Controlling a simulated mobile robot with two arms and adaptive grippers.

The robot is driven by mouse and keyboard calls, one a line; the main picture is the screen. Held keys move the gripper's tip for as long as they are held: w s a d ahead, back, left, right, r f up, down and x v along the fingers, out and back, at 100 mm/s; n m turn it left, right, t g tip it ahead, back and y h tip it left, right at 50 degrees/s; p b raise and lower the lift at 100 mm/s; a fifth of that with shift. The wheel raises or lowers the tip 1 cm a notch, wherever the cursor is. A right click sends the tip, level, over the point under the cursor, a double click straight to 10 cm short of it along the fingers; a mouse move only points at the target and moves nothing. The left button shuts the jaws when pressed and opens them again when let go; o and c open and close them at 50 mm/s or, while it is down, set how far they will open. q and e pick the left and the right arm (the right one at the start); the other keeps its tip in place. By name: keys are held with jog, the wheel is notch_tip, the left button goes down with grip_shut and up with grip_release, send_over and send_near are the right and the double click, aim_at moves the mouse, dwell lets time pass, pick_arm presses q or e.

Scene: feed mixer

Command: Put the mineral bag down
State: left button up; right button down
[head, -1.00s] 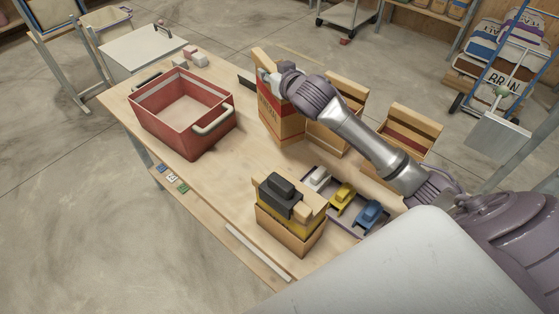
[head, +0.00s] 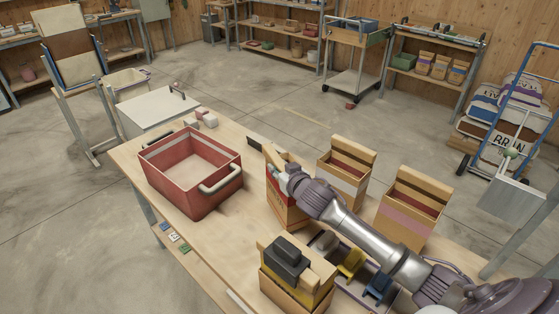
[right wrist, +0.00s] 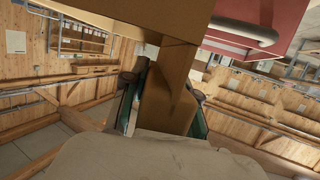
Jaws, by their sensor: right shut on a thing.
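The mineral bag (head: 286,208), a tan paper bag with a red label band, stands upright on the wooden table, or just above it; I cannot tell whether its base touches. It is right of the red tub (head: 172,190). My right gripper (head: 281,178) is shut on its top edge. In the right wrist view the tan paper (right wrist: 167,95) sits between the green-padded fingers of my right gripper (right wrist: 163,110). The gripper and arm hide part of the bag. My left gripper is not in view.
Two open tan bags stand to the right, a white-banded one (head: 344,178) and a pink-banded one (head: 408,214). A tan bag with a black block on top (head: 290,262) stands in front, beside a tray with yellow and blue scoops (head: 351,264).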

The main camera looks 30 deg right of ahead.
jog(key=shift+w+f, duration=0.1)
jog(key=shift+f, duration=0.75)
jog(key=c, duration=1.2)
grip_release()
jog(key=shift+f, duration=0.25)
jog(key=o, duration=0.3)
jog(key=shift+s, duration=0.2)
jog(key=shift+b+v, duration=1.05)
jog(key=shift+v, duration=4.95)
jog(key=shift+r, duration=0.1)
